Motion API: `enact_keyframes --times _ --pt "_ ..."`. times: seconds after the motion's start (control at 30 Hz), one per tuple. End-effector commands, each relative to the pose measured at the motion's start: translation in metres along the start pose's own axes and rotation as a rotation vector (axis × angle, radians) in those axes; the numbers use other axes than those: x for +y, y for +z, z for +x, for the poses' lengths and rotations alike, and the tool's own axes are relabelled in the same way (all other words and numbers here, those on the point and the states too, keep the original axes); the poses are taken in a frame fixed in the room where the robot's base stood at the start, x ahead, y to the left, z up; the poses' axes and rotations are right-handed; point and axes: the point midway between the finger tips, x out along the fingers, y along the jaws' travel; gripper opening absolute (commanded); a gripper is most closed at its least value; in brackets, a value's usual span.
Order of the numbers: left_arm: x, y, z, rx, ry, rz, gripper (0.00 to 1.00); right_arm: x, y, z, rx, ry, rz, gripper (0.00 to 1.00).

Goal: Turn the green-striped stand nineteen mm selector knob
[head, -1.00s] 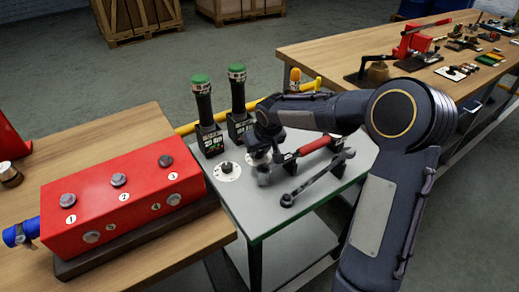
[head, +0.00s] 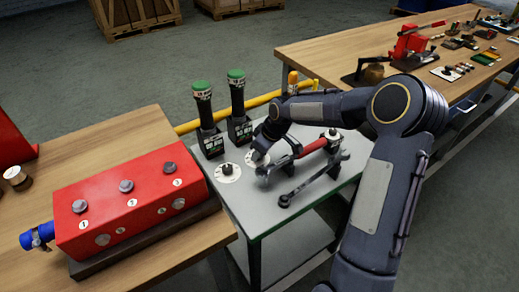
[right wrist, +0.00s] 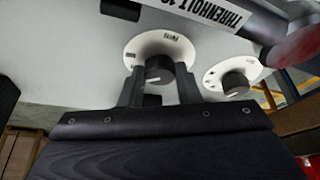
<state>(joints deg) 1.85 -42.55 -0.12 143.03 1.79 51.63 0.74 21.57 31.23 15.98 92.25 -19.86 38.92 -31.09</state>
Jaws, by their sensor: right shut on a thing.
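Two black stands hold upright tools with green tops, the left stand (head: 211,143) and the right stand (head: 240,130). I cannot tell which is green-striped. In front of each is a white dial with a dark knob. The left dial (head: 222,177) is uncovered. My right gripper (head: 259,152) is down at the right dial (head: 251,160), partly hiding it. In the right wrist view my right gripper (right wrist: 159,88) is shut on the selector knob (right wrist: 158,69), a finger on each side. The other knob (right wrist: 235,82) stands free. My left gripper is out of view.
A wrench with a red handle (head: 314,146) and a dark wrench (head: 312,178) lie right of the dials on the small grey table (head: 253,221). A red block (head: 130,208) stands on the left wooden bench. A second bench (head: 330,49) is behind.

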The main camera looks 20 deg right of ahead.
Motion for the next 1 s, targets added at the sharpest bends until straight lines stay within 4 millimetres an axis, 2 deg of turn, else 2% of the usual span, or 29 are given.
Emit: enact_keyframes --times 0.47,0.5,0.63,0.67,1.0 --pt "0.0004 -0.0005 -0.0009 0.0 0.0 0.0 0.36 0.0009 0.0003 -0.0003 -0.001 -0.005 -0.017 0.07" --pt "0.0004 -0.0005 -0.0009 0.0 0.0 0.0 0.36 0.0009 0.0003 -0.0003 0.0 -0.005 -0.017 0.32" --pt "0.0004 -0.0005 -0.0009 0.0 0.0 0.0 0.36 0.0008 0.0002 -0.0002 0.0 -0.005 -0.016 0.49" --pt "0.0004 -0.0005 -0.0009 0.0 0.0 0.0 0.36 0.0008 0.0002 -0.0002 0.0 -0.005 -0.016 0.52" --pt "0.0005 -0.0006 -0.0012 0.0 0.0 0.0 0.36 0.0009 -0.0001 -0.0056 0.001 -0.005 -0.016 0.52"
